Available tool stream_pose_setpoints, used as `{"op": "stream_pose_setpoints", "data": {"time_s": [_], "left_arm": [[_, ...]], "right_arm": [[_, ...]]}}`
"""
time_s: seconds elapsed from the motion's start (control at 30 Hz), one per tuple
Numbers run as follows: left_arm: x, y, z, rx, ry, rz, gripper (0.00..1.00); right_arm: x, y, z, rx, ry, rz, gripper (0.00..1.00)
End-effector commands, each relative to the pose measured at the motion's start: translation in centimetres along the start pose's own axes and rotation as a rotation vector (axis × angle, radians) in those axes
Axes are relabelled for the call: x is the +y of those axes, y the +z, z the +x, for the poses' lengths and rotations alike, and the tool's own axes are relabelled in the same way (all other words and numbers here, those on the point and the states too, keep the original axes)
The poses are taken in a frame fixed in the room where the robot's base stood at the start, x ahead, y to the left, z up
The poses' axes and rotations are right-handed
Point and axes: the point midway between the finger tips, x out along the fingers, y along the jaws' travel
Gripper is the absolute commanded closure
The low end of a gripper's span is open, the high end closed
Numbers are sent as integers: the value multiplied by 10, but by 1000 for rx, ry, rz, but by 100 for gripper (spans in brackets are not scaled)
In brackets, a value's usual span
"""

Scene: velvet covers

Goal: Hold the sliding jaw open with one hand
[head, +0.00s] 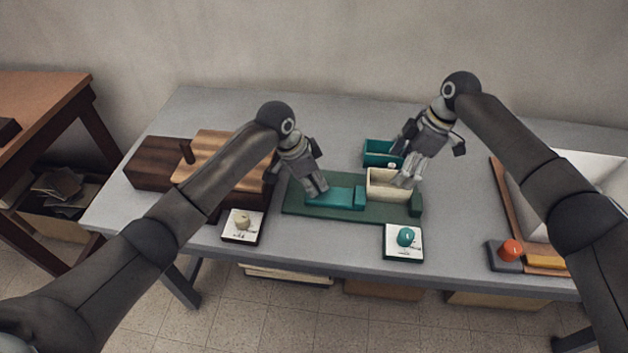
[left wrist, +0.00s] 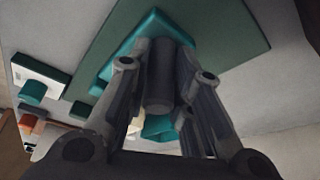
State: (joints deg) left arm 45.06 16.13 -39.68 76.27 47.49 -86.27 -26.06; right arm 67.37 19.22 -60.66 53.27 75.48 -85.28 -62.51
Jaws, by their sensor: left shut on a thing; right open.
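A teal sliding jaw (head: 345,197) lies on a dark green base board (head: 300,202) in the middle of the table. A green end block (head: 416,204) stands at the board's right end. My left gripper (head: 318,190) is at the jaw's left end, shut on it. In the left wrist view the fingers (left wrist: 160,85) close around a dark grey post beside the teal surface (left wrist: 150,35); exactly where they touch is hidden. My right gripper (head: 405,182) is open, at the right side of a cream open box (head: 380,190), its fingertips overlapping that box in view.
A teal open box (head: 377,152) sits behind the cream one. White cards carry a cream piece (head: 242,220) and a teal piece (head: 406,238) in front. Wooden boxes (head: 155,165) stand left; a white tray (head: 585,165) and red-orange knob (head: 510,250) are right.

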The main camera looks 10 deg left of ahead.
Motion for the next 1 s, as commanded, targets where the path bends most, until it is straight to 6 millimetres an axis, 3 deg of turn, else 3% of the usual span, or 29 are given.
{"op": "stream_pose_setpoints", "data": {"time_s": [0.6, 1.0], "left_arm": [[-18, 26, -10, -4, -6, -3, 100], [-18, 27, -11, -4, -7, -3, 100]], "right_arm": [[0, 0, 0, 0, 0, 0, 20], [0, 0, 0, 0, 0, 0, 20]]}}
